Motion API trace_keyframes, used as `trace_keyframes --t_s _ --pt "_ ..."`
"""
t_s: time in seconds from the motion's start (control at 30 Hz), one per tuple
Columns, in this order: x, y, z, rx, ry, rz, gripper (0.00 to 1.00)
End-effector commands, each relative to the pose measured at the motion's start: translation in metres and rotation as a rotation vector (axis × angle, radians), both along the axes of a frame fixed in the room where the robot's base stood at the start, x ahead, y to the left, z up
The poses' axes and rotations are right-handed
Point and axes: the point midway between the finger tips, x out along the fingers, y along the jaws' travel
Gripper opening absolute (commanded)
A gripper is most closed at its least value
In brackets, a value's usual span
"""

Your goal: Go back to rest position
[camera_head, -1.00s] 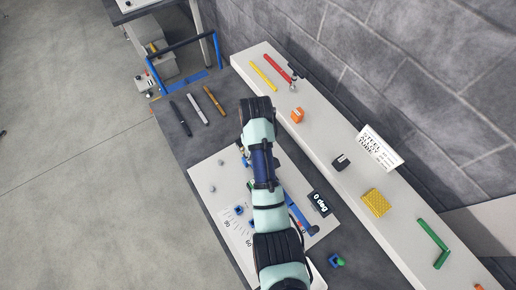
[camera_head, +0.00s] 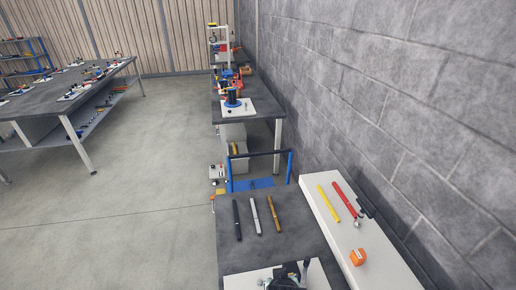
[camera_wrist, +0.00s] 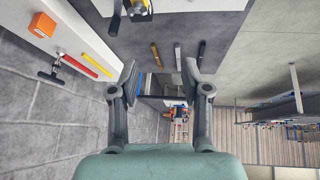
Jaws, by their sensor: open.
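My gripper (camera_wrist: 160,72) shows in the wrist view with its two fingers spread wide apart. Nothing is between the fingertips. It is raised above the bench, with the bench and the room beyond seen past the fingers. On the dark bench (camera_head: 232,260) lie three strips side by side: a black one (camera_head: 237,220), a silver one (camera_head: 255,215) and a brown one (camera_head: 273,214). They also show at the top of the wrist view, apart from the fingers. In the head view my gripper cannot be made out with certainty.
A blue frame with a black crossbar (camera_head: 258,154) stands at the bench's far end. A white shelf (camera_head: 322,228) along the block wall holds a yellow bar (camera_head: 328,204), a red-handled hammer (camera_head: 344,200) and an orange box (camera_head: 357,257). Open floor (camera_head: 150,200) lies left.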

Motion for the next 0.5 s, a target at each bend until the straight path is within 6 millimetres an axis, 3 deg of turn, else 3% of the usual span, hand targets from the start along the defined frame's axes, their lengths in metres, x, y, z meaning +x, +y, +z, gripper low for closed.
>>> trace_keyframes --t_s 0.1,0.37,0.4,0.5 --pt "-0.022 0.026 0.040 0.026 -0.201 -0.014 0.47" --pt "-0.089 0.065 0.132 0.131 -0.570 -0.025 0.47" --pt "-0.085 0.063 0.159 0.128 -0.562 -0.029 0.47" --pt "-0.083 0.062 0.190 0.126 -0.559 -0.030 0.47"
